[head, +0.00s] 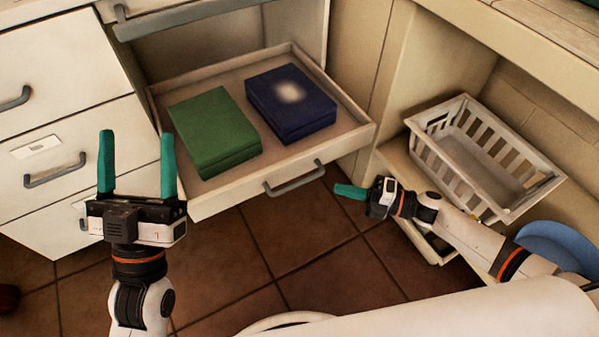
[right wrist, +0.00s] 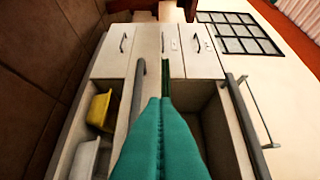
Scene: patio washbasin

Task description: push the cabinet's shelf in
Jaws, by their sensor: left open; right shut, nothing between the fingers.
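The cabinet's shelf (head: 280,178) is a cream pull-out tray with a grey bar handle (head: 294,179) on its front, and it stands pulled out of the cabinet. A green box or book (head: 213,132) and a dark blue one (head: 290,102) lie in it. My left gripper (head: 136,162) is open and empty, in front of the drawers and left of the shelf.
Closed drawers with grey handles (head: 55,170) stand left of the shelf. A white slatted basket (head: 480,155) sits in the open compartment at right, with a blue round object (head: 555,245) near it. Tiled floor (head: 290,245) in front of the shelf is clear.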

